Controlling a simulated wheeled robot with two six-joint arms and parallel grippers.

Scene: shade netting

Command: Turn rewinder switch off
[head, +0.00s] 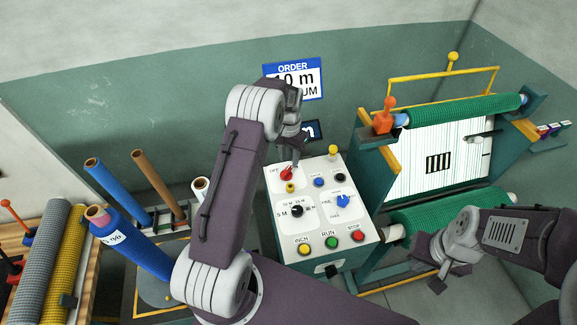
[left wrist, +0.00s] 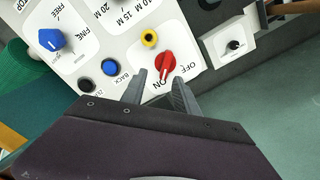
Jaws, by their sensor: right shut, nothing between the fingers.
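The red rewinder switch (head: 287,173) sits at the top left of the white control panel (head: 283,224), beside the OFF label. In the left wrist view the red switch (left wrist: 166,65) shows upside down; one end of its handle is by the ON label, with OFF to the right. My left gripper (head: 297,163) is over the panel's top edge. Its fingers (left wrist: 160,80) are apart, one on each side of the switch's near end; I cannot tell whether they touch it. My right gripper (head: 438,272) is shut and empty, low at the right, away from the panel.
INCH, RUN and STOP buttons (head: 331,242) line the panel's lower edge. The green netting machine (head: 445,150) stands right of the panel. Tubes (head: 125,240) stand at the left.

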